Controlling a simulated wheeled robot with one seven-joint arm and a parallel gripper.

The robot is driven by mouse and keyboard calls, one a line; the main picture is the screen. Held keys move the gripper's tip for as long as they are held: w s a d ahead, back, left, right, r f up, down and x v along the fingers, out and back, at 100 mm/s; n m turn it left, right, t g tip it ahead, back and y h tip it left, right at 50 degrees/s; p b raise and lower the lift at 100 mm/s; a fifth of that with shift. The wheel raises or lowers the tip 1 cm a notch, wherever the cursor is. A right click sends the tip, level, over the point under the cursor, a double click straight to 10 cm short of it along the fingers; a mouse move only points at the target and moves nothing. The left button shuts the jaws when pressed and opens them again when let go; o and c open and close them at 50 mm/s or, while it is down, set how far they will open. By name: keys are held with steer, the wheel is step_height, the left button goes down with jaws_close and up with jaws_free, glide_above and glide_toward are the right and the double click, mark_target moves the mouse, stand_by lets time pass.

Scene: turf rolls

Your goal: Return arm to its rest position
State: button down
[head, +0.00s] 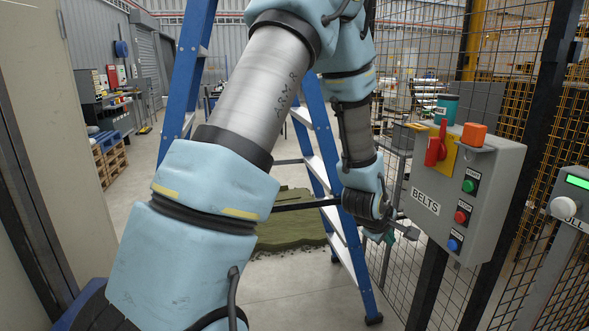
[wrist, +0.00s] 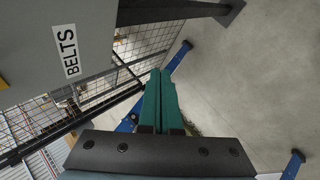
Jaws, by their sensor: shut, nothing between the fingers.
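My arm reaches forward across the head view, in front of a blue stepladder (head: 187,75). My gripper (head: 412,233) is at the lower left of the grey BELTS control box (head: 480,190), close to it. In the wrist view my gripper (wrist: 161,75) shows its green fingers side by side, shut and empty. The box also shows in the wrist view (wrist: 40,35), upper left, with its BELTS label. I cannot tell from the head view whether the fingers touch the box.
The BELTS box carries a red switch (head: 436,148) on a yellow plate, an orange block (head: 474,135) and green, red and blue buttons. A second box (head: 571,205) stands at the right. Mesh fence (head: 420,60) runs behind. Green turf (head: 290,225) lies beyond the ladder.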

steer(key=w+a+r+m+y, duration=0.1)
steer(key=a+r+m+y, duration=0.2)
steer(key=a, duration=1)
steer(key=s+a+r+m+g+y, duration=0.1)
steer(key=s+a, duration=0.4)
steer(key=a, duration=0.5)
steer(key=s+a+r+m+g+y, duration=0.1)
steer(key=s+a+r+m, duration=0.3)
steer(key=a, duration=0.6)
steer(key=shift+s+a+g+y, duration=0.15)
steer(key=shift+s+g+y, duration=0.25)
steer(key=shift+s+g, duration=0.4)
steer(key=shift+w+r, duration=0.1)
steer(key=shift+w, duration=0.1)
stand_by(2.7)
steer(key=w+d+r+m+t+h+b, duration=0.1)
steer(key=w+d+m+t, duration=0.1)
steer(key=w+d+m, duration=0.5)
steer(key=w+d+r+m+t+h+b, duration=0.1)
steer(key=w+d+r+m+t, duration=0.15)
steer(key=d+m, duration=0.5)
steer(key=s+d+r+m+h, duration=0.1)
steer(key=d+m, duration=0.4)
steer(key=d, duration=0.6)
steer(key=s+d+r+m+h, duration=0.2)
steer(key=d+m+h, duration=0.3)
steer(key=d, duration=0.7)
steer(key=shift+s+r+m+g+b, duration=0.25)
steer(key=shift+s+m+g+b, duration=0.15)
steer(key=shift+s+m, duration=0.25)
